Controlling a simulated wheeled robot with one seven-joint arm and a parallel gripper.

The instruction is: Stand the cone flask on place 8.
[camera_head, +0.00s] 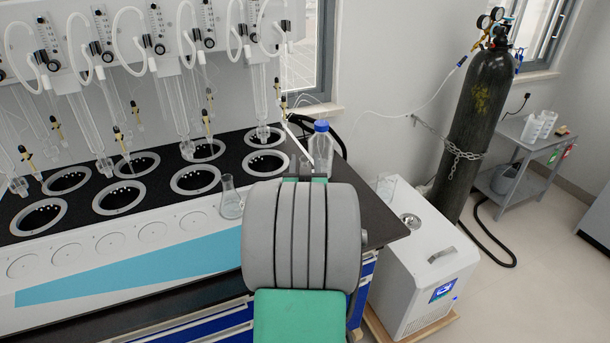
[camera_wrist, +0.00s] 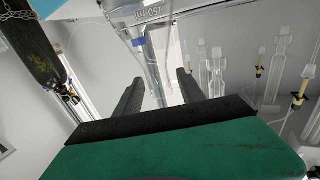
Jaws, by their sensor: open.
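A clear cone flask (camera_head: 231,200) stands upright on the distiller's front edge, left of my arm. My gripper (camera_wrist: 158,76) is open, with two dark fingers apart; in the head view my wrist hides most of it. In the upside-down wrist view, clear glassware (camera_wrist: 150,25) marked 150 mL narrows toward the gap between the fingers. I cannot tell whether it is the same flask or whether it lies between the fingertips. The distiller's black top (camera_head: 165,172) has several ringed round wells in two rows. No place numbers can be read.
A blue-capped bottle (camera_head: 321,150) stands just beyond my gripper, near glass tubing. Glass columns (camera_head: 172,100) hang above the wells. A chained gas cylinder (camera_head: 473,130) stands farther right.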

